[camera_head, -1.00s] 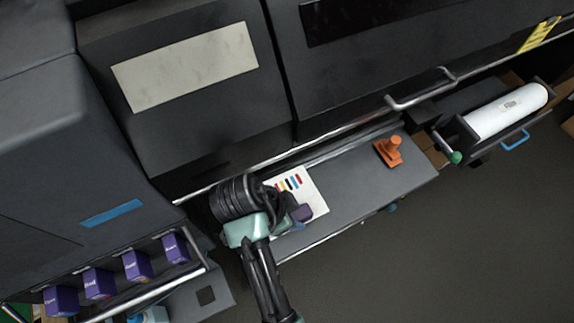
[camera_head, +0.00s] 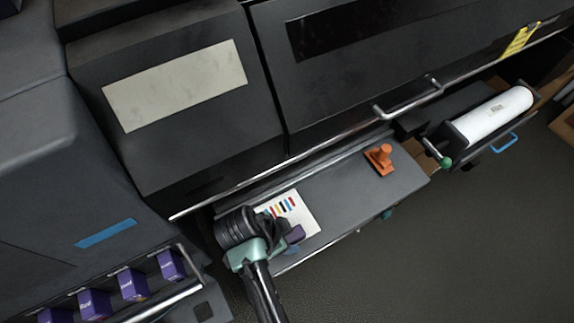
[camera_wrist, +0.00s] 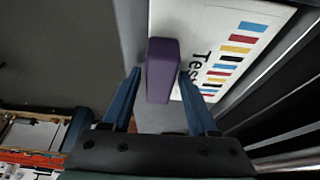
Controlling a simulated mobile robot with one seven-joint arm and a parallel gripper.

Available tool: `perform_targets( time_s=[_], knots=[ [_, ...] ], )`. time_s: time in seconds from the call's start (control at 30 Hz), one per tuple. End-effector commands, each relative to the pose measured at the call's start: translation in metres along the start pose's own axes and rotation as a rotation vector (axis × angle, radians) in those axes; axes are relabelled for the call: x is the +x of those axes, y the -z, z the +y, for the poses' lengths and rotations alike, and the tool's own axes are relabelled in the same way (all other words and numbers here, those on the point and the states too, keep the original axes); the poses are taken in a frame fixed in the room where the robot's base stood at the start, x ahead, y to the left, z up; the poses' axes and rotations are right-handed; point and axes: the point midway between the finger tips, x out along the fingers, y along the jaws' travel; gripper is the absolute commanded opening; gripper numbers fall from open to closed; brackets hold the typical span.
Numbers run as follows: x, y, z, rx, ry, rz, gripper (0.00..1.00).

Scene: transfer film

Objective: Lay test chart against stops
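The white test chart (camera_head: 302,216), with a row of coloured bars, lies on the grey shelf (camera_head: 345,190) in front of the dark machine. In the wrist view the chart (camera_wrist: 198,18) shows its bars and part of the word "Test". A purple block (camera_wrist: 160,70) sits at the chart's near edge; it also shows in the head view (camera_head: 295,234). My gripper (camera_wrist: 159,72) is open, with one blue finger on each side of the block's near end. A gap shows at the left finger; the right finger is closer. I cannot make out the stops.
An orange handled piece (camera_head: 380,160) stands at the shelf's right end. A white roll (camera_head: 493,116) lies in a tray beyond it. Several purple boxes (camera_head: 132,284) stand in a rack at lower left. A metal handle bar (camera_head: 408,104) sticks out above the shelf.

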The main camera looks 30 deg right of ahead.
Motion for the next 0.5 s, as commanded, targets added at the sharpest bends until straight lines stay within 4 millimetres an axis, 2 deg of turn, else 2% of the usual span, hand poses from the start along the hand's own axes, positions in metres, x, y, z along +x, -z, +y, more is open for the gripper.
perform_targets(
  time_s=[0.33,0.5],
  knots=[
    [-0.002,0.001,0.0,0.0,0.001,0.0,0.69],
    [-0.018,0.001,-0.002,0.0,0.004,0.001,0.69]
  ],
)
